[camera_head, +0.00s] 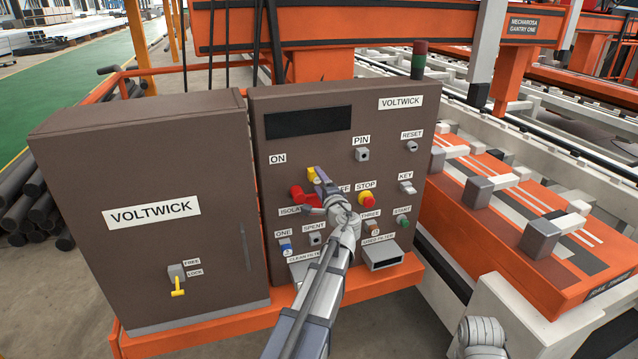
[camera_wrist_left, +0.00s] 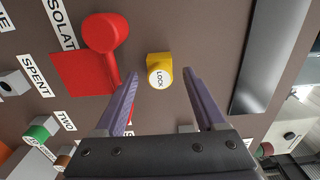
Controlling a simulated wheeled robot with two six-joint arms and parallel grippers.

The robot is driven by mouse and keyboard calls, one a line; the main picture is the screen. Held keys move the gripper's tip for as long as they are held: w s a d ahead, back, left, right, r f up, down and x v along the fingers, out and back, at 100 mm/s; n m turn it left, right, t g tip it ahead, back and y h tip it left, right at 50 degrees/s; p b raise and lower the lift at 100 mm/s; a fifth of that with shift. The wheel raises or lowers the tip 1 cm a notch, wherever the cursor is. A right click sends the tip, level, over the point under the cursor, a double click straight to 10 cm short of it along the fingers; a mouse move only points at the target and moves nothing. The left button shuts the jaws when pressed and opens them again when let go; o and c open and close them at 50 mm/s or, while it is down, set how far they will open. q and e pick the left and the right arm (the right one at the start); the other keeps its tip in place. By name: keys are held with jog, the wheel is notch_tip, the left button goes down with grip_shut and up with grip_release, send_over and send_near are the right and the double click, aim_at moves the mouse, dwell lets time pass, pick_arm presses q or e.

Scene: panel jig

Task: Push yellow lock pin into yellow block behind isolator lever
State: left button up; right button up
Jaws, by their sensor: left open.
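The yellow block (camera_head: 311,174) is on the brown panel, just above the red isolator lever (camera_head: 299,194). In the left wrist view, a yellow piece with a pale round face marked LOCK (camera_wrist_left: 159,71) stands out from the panel, beside the red lever (camera_wrist_left: 105,34). Where pin ends and block begins cannot be told. My left gripper (camera_head: 319,177) is open and empty at the panel. In the left wrist view its purple fingers (camera_wrist_left: 159,77) show on either side of the yellow piece, with gaps. Whether they touch the panel is unclear.
A grey PIN socket (camera_head: 362,155) and a STOP button (camera_head: 366,199) are to the right on the panel. Filter trays (camera_head: 383,256) stick out below. A brown cabinet (camera_head: 150,255) with a yellow handle (camera_head: 178,287) stands at left. An orange rail frame (camera_head: 520,235) is at right.

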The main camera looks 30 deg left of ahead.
pick_arm(q)
jog(key=v, duration=0.7)
jog(key=shift+s+d, duration=0.2)
jog(key=shift+s, duration=0.05)
dwell(0.6)
jog(key=s+d+f+n+g+h+p, duration=0.2)
jog(key=s+d+f+n+g+h, duration=0.15)
jog(key=s+d+f, duration=0.45)
jog(key=s+d+f+n+g+h+p, duration=0.25)
jog(key=s+d+f+g+h, duration=0.2)
jog(key=d, duration=0.65)
jog(key=s+d+f+m+g+h+p, duration=0.1)
jog(key=s+d+f+g+h, duration=0.2)
jog(key=s+d, duration=0.9)
jog(key=d+g+h, duration=0.1)
jog(key=d, duration=0.2)
jog(key=shift+s+m+h+p, duration=0.2)
jog(key=shift+m+h+p, duration=0.1)
jog(key=shift+m+p, duration=0.1)
jog(key=shift+d, duration=0.1)
